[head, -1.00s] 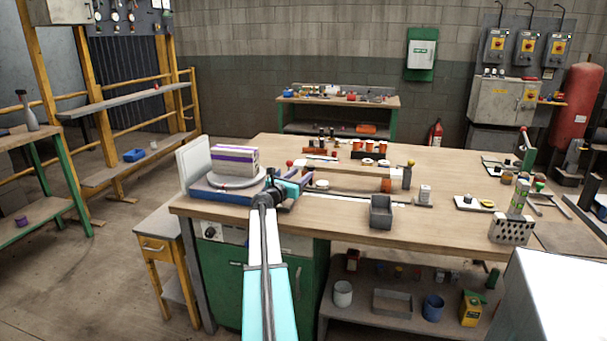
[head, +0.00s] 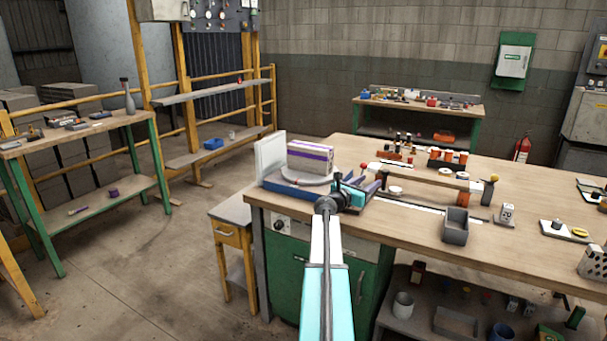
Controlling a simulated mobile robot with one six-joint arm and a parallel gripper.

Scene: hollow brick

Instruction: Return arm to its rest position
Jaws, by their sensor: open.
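My arm (head: 328,270) reaches forward from the bottom of the head view to the near left part of the wooden workbench. My gripper (head: 366,186) is at its end, over the bench's front edge, pointing away to the right. Its jaws are open, and I see nothing held between them. A pale block with purple stripes (head: 311,157) sits on a round grey plate (head: 299,178) on a blue base (head: 290,190), just left of the gripper.
The workbench (head: 420,222) holds a grey open box (head: 456,226), a bottle rack (head: 447,160) and small parts. A small side table (head: 231,212) stands at its left end. A green-legged table (head: 85,135) is farther left. Open floor (head: 165,260) lies between them.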

